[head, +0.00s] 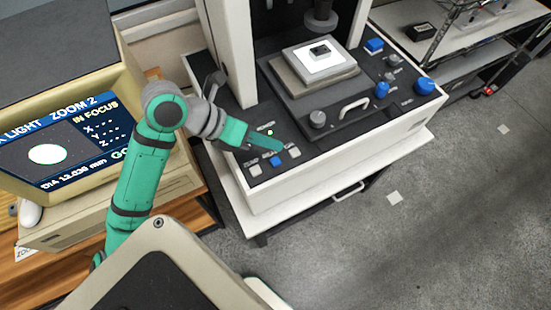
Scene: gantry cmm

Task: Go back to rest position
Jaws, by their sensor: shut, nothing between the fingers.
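My gripper (266,144) is at the end of my green and grey arm, over the front left part of the machine's dark control panel (225,160). It is shut and empty. Its fingertips are close to a row of small buttons, with a blue button (276,161) and a white button (294,153) just below them in the picture. I cannot tell whether the fingers touch the panel. A small green light (270,132) shows just above the fingers.
A monitor (60,150) stands at the left on a wooden desk. The machine's stage (315,70) carries a small dark part on a white plate. Blue knobs (425,85) stand at the right, and a front handle (349,109) sticks out. The grey floor (400,240) at lower right is mostly free.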

